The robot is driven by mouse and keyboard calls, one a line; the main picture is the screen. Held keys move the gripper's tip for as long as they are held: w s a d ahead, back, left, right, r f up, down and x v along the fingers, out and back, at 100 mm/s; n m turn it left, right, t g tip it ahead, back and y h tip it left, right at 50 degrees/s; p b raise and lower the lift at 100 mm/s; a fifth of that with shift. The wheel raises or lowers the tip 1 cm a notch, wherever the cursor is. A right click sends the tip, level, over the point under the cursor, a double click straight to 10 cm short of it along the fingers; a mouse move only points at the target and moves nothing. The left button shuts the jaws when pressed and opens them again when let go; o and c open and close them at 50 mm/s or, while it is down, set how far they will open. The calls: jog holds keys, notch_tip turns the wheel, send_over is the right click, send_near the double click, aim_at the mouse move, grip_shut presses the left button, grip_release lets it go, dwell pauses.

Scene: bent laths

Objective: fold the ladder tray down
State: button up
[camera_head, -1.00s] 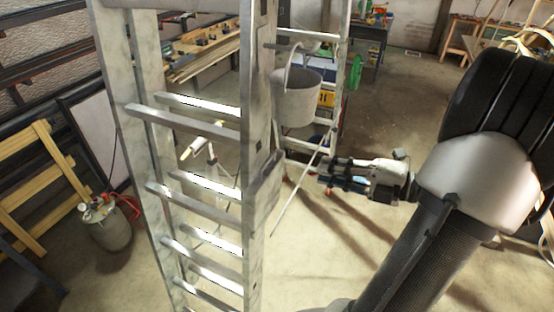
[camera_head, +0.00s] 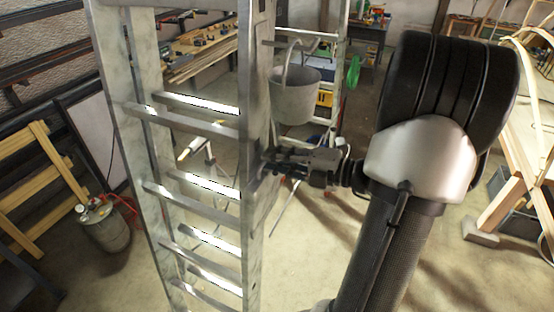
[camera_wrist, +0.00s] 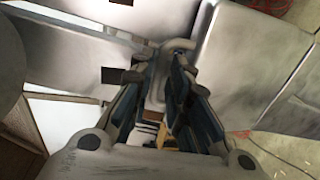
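The aluminium ladder (camera_head: 250,110) stands upright in the left half of the head view. A flat grey panel, apparently the tray (camera_head: 268,196), sits upright along its right side rail. My gripper (camera_head: 268,160) is at this rail, near the panel's upper end. In the wrist view, my gripper (camera_wrist: 165,72) has its two dark fingers on either side of a pale grey bent bar (camera_wrist: 158,88). Whether the fingers press on the bar cannot be told. Pale flat metal surfaces (camera_wrist: 255,50) fill much of the wrist view beyond the fingers.
A grey bucket (camera_head: 294,96) hangs behind the ladder, close above my gripper. A second ladder (camera_head: 343,62) stands behind it. A pressure tank (camera_head: 103,232) and wooden frame (camera_head: 32,190) are at left. Bent laths (camera_head: 535,100) stand at right. Floor shows between.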

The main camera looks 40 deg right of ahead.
jog(key=shift+c, duration=0.3)
grip_shut()
jog(key=shift+s, duration=0.1)
